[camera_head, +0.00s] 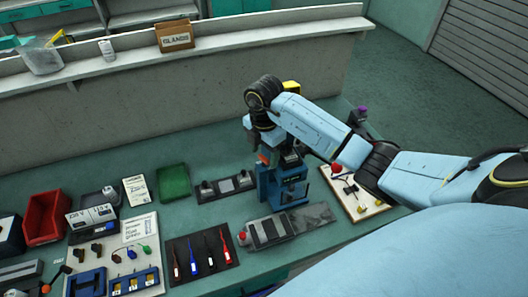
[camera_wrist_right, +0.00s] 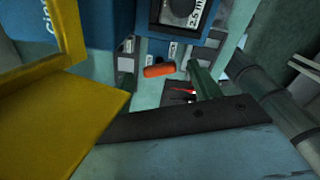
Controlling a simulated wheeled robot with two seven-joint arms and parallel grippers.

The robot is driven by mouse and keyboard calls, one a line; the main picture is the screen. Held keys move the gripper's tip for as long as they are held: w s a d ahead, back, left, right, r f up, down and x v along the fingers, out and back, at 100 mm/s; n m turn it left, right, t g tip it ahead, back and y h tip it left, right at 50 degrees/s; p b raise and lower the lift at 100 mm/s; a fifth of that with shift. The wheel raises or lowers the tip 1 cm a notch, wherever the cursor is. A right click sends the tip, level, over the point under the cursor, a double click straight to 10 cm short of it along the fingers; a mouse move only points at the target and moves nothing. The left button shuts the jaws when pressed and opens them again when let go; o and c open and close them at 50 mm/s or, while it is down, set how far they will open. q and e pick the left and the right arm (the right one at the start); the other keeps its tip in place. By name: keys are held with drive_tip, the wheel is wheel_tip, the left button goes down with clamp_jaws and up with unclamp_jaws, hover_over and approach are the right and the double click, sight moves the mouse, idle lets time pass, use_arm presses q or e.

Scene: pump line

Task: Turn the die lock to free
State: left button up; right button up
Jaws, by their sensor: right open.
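A blue bench press (camera_head: 296,187) stands upright on the table, right of centre in the head view. A small orange lever (camera_head: 263,159) shows at its upper left; I take it for the die lock. In the wrist view the orange lever (camera_wrist_right: 158,71) lies nearly level below a dark window marked 2.5 on the blue body (camera_wrist_right: 100,22). My right gripper (camera_head: 264,143) points down at the top left of the press, close to the lever. It is open, with nothing seen between its fingers; contact cannot be told. My left gripper is not in view.
A grey fixture with a red knob (camera_head: 264,232) lies in front of the press. A board with a red button (camera_head: 350,190) is right of it. Tools on a dark mat (camera_head: 203,254), a green tray (camera_head: 173,182) and a red bin (camera_head: 45,217) are left. A low wall stands behind.

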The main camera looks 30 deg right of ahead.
drive_tip(key=shift+f, duration=0.45)
drive_tip(key=shift+c, duration=0.4)
drive_tip(key=c, duration=0.9)
drive_tip(key=shift+n, duration=1.1)
drive_tip(key=shift+n+b, duration=0.4)
drive_tip(key=shift+n, duration=0.8)
drive_tip(key=o, duration=1)
drive_tip(key=shift+r, duration=0.1)
